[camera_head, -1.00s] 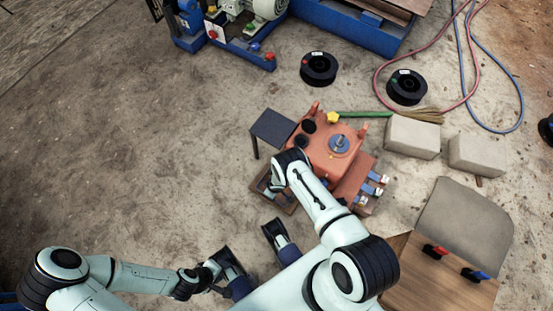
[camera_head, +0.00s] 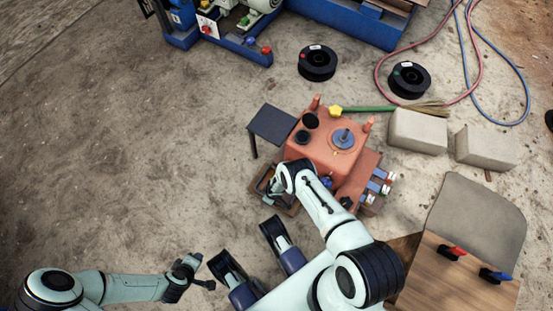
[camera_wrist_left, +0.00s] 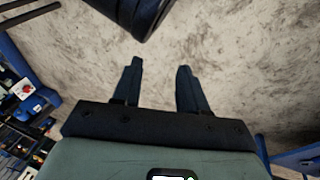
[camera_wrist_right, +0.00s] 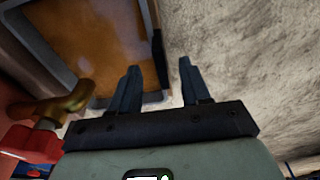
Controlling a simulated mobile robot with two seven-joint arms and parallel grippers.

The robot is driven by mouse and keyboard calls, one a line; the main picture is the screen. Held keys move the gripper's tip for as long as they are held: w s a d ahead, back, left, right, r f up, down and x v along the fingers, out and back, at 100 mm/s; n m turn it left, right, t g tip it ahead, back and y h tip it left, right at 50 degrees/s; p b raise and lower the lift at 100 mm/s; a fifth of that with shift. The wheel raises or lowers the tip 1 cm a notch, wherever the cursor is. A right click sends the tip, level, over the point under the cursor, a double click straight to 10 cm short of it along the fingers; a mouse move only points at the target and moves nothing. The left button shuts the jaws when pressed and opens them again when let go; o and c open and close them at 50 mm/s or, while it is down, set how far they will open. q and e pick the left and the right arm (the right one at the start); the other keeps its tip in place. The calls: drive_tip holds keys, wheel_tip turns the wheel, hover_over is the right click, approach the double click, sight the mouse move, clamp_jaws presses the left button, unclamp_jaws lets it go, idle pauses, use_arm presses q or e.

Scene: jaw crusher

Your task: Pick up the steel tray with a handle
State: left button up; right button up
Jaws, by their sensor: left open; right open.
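In the head view the tray (camera_head: 291,208) sits low beside the orange machine, partly hidden by my right arm. My right gripper (camera_wrist_right: 157,82) is open, its fingers pointing at the tray's near right edge; I cannot tell if they touch it. In the head view it is over the tray (camera_head: 268,188). My left gripper (camera_wrist_left: 158,80) is open and empty above bare floor.
The orange machine (camera_head: 325,140) stands close to my right gripper. A dark small table (camera_head: 272,123) is just behind the tray. A brass and red valve (camera_wrist_right: 55,108) is close left of my right fingers. Concrete blocks (camera_head: 418,130) lie right. Floor at left is clear.

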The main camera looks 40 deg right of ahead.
drive_tip(key=f, duration=0.1)
drive_tip(key=f+b, duration=0.1)
drive_tip(key=shift+w+a+f+b, duration=0.1)
drive_tip(key=shift+w+f+b, duration=0.1)
drive_tip(key=shift+f+b, duration=0.1)
drive_tip(key=shift+f, duration=0.15)
clamp_jaws()
use_arm(q)
drive_tip(key=s+f+g, duration=0.1)
drive_tip(key=s+f, duration=0.3)
drive_tip(key=s, duration=0.1)
drive_tip(key=shift+s+a+f+g, duration=0.2)
drive_tip(key=shift+a+g, duration=0.1)
drive_tip(key=shift+g, duration=0.1)
drive_tip(key=shift+w, duration=0.1)
